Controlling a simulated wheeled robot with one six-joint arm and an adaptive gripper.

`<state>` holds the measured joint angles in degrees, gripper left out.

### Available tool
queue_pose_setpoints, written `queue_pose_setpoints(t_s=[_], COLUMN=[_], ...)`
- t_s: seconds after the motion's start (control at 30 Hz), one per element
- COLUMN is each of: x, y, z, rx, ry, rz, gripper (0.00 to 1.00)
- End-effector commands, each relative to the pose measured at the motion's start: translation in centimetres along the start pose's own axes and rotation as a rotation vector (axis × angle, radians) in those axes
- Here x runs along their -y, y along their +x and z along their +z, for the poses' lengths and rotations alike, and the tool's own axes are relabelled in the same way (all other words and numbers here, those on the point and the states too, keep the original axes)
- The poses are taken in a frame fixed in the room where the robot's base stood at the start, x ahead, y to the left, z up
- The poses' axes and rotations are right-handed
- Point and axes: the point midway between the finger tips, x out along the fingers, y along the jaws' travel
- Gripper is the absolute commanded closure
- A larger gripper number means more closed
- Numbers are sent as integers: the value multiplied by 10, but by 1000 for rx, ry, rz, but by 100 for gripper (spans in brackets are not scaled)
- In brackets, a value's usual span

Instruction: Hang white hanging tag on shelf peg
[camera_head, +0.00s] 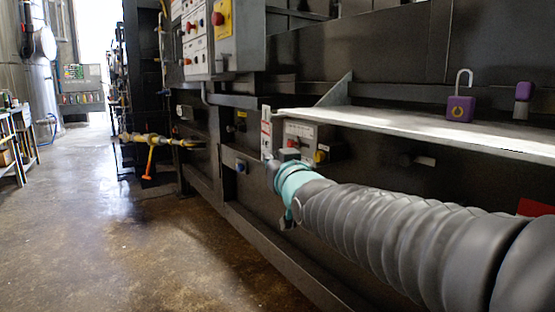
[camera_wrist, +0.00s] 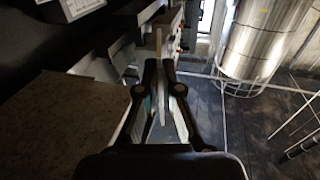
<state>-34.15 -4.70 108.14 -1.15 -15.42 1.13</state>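The white hanging tag (camera_head: 266,133), with red marking, stands upright by the left end of the shelf in the head view. In the wrist view a thin pale plate, seen edge-on, is pinched between the fingers of my gripper (camera_wrist: 161,68); it appears to be this tag. In the head view my gripper (camera_head: 279,161) is at the tag's lower part, its fingers partly hidden by the wrist. The metal shelf (camera_head: 400,122) runs right from beside the tag.
A purple padlock (camera_head: 460,108) and a purple-grey item (camera_head: 522,100) stand on the shelf. A control box (camera_head: 305,142) with red and yellow buttons is close behind my gripper. An orange-handled valve pipe (camera_head: 150,142) juts out left. The floor (camera_head: 100,220) at left is clear.

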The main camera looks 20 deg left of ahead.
Motion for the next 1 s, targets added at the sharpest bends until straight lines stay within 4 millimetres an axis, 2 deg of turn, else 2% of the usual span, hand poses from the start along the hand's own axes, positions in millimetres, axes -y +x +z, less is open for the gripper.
queue_pose_setpoints(t_s=[0.37, 0.6, 1.0], x=[-14, -22, -26], y=[4, 6, 7], z=[-1, 7, 9], rx=[1, 1, 0], ry=[-1, -1, -1], rz=[1, 0, 0], gripper=[100, 100, 100])
